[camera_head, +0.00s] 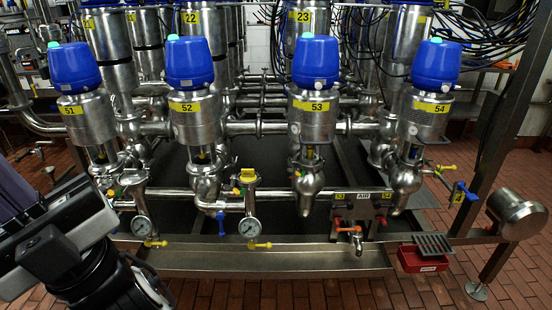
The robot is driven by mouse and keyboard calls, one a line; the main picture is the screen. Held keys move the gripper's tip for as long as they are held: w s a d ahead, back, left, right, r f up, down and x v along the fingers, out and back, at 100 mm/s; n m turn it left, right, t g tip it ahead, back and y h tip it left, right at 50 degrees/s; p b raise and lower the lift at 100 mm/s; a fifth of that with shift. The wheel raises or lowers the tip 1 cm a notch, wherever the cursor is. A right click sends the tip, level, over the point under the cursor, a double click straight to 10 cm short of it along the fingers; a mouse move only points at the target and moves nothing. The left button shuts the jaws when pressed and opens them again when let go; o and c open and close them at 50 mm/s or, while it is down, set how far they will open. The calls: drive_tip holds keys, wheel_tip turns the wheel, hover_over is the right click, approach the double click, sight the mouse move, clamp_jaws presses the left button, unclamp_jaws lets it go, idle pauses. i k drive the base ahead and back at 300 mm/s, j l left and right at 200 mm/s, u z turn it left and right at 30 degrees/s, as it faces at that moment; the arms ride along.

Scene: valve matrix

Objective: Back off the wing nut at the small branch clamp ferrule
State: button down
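My arm (60,250) reaches in from the lower left, its white and black links ending in a dark part at the bottom edge. No gripper fingers can be made out. A wing nut on a small branch clamp ferrule cannot be singled out at this size. Small branches with coloured fittings show in several places: a yellow-topped fitting (247,176) above the right pressure gauge (250,228), a blue handle (221,222) on the pipe left of that gauge, and a side branch with yellow and blue handles (461,192) right of valve 54 (429,105).
Blue-capped valves 51 (85,112), 52 (194,115) and 53 (311,118) stand in a row with 54. A steel frame rail (300,258) runs along the front. A red box (423,262) sits at the lower right. The brick floor in front is clear.

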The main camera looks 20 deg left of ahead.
sight(232, 187)
drive_tip(key=i+j, duration=0.1)
drive_tip(key=j, duration=0.8)
drive_tip(key=i+j, duration=0.15)
drive_tip(key=j, duration=0.3)
drive_tip(key=k+l, duration=0.1)
drive_tip(key=l, duration=0.2)
drive_tip(key=k+l, duration=0.15)
drive_tip(key=i+j, duration=0.25)
drive_tip(key=j, duration=0.2)
